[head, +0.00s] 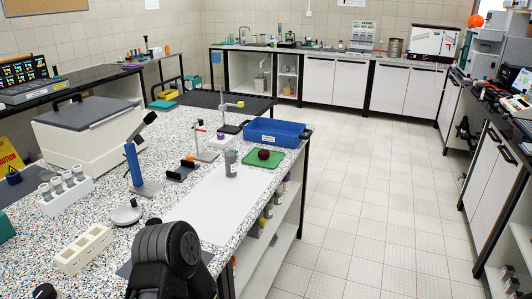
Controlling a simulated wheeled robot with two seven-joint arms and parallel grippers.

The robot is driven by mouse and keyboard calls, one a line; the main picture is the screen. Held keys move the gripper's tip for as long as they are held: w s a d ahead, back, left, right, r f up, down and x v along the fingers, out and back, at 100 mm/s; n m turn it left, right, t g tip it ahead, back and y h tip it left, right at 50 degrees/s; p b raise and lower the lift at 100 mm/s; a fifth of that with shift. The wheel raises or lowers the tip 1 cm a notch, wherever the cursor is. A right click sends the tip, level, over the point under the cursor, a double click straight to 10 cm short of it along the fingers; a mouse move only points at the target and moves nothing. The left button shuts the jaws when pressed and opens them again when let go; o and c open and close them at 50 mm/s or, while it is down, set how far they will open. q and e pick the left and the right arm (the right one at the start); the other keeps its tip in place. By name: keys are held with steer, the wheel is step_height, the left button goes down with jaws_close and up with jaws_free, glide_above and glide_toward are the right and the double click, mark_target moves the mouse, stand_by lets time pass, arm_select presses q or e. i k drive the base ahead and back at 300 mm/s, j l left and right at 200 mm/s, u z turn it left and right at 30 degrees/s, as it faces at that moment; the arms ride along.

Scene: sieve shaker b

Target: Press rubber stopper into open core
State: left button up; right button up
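A dark red, rounded piece that looks like the rubber stopper (264,154) rests on a green mat (252,162) near the right edge of the speckled bench. A grey upright cylinder with a pale label, possibly the open core (231,165), stands just left of the mat at the far end of a white sheet (212,207). The stopper and the cylinder are apart. I cannot tell whether the cylinder's top is open. A black, rounded part, probably a link of my arm, covers the near edge of the bench. Neither gripper's fingers show.
A blue tray (275,140) stands behind the mat. Left of the sheet are a blue-columned stand (134,168), a small balance-like dish (127,214), a white rack (66,197) and a cream block (84,252). The white sheet's middle is clear. Open floor lies right of the bench.

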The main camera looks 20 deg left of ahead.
mark_target(231, 154)
steer(key=i+l, duration=0.15)
steer(key=i, duration=1)
steer(key=i+l, duration=0.1)
steer(key=i, duration=1)
